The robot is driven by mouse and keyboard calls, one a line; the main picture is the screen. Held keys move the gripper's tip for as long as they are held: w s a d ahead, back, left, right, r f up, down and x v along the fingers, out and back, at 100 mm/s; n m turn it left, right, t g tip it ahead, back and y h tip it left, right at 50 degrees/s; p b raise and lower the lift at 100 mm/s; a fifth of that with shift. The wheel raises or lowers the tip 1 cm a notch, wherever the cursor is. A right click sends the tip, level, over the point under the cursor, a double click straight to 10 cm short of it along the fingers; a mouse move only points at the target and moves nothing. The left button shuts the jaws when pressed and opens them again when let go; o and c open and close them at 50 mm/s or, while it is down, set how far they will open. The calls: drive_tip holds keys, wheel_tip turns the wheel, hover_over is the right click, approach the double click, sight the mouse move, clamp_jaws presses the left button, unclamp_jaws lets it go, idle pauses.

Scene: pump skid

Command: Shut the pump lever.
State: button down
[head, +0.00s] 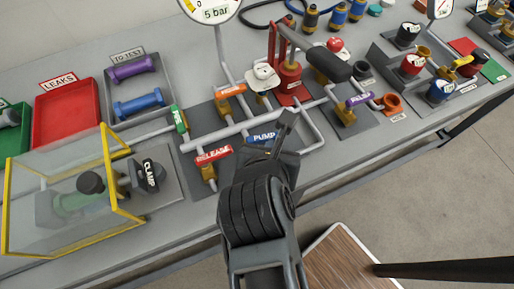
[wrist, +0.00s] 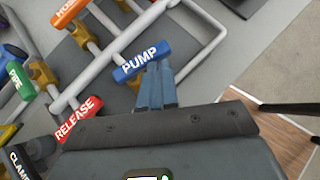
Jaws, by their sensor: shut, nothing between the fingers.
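The pump lever is a blue bar handle marked PUMP (head: 262,138) on the pipework in the middle of the bench. In the wrist view the blue handle (wrist: 142,60) lies just beyond my fingertips, slanting up to the right. My gripper (head: 287,117) is shut and empty, coming in from the front. In the wrist view its closed fingers (wrist: 156,80) overlap the handle's lower edge. I cannot tell whether they touch it. The handle's right end is partly hidden by my gripper in the head view, and the valve body below is mostly hidden.
A red RELEASE handle (head: 214,155) is close on the left, an orange handle (head: 231,91) behind, a green handle (head: 179,119) farther left and a purple handle (head: 359,98) to the right. White pipes surround the lever. A yellow-framed clear guard (head: 108,165) stands front left.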

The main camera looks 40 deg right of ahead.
drive_tip(key=shift+w+a, duration=0.25)
drive_tip(key=shift+w, duration=0.35)
drive_tip(key=shift+a+r, duration=0.1)
drive_tip(key=v, duration=0.7)
drive_tip(key=shift+s+r, duration=0.15)
drive_tip(key=shift+s, duration=0.1)
drive_tip(key=shift+a, duration=0.1)
